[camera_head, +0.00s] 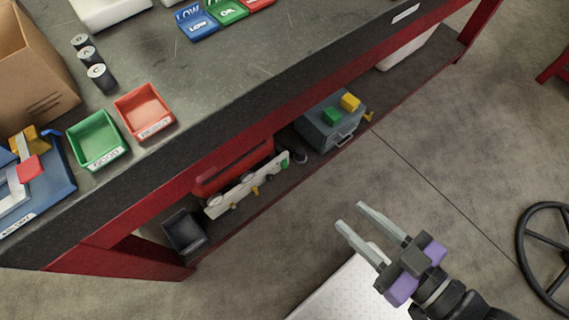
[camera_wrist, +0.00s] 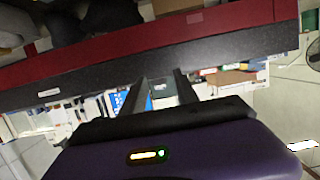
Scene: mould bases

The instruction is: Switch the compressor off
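The likely compressor is a red unit (camera_head: 232,172) on the lower shelf of the bench in the head view. It is partly hidden by the bench edge. Its pale front panel (camera_head: 240,194) carries round gauges, small yellow parts and a green spot (camera_head: 285,164) at the right end. I cannot read its switch state. My gripper (camera_head: 350,215) is open and empty, over the floor in front of the bench, to the right of and apart from the panel. Its two fingers also show apart in the wrist view (camera_wrist: 160,86); I cannot make out the compressor there.
A grey box (camera_head: 322,128) with green and yellow blocks and a dark bin (camera_head: 184,231) share the shelf. The red bench beam (camera_head: 190,194) overhangs it. The benchtop holds trays (camera_head: 97,140) and a carton (camera_head: 32,75). A handwheel (camera_head: 522,240) stands right. The floor between is clear.

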